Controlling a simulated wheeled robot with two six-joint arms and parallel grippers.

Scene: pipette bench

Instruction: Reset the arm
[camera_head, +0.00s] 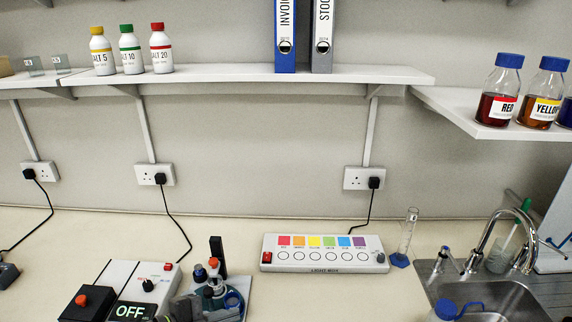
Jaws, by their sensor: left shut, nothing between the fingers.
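My left gripper (190,309) is at the bottom edge, left of centre, and only partly in the picture. It looks shut and holds nothing that I can see. It is in front of a cluster of small dark and blue-grey items with red and blue tops (214,282), and it covers part of them. I cannot tell whether it touches them. My right gripper is not in view.
A white device reading OFF (131,312) stands left of the gripper. A colour-button panel (325,256) and a glass cylinder (407,238) stand right. A sink (490,299) is far right. Shelves hold bottles (161,50) and binders (322,38). Bench front centre is clear.

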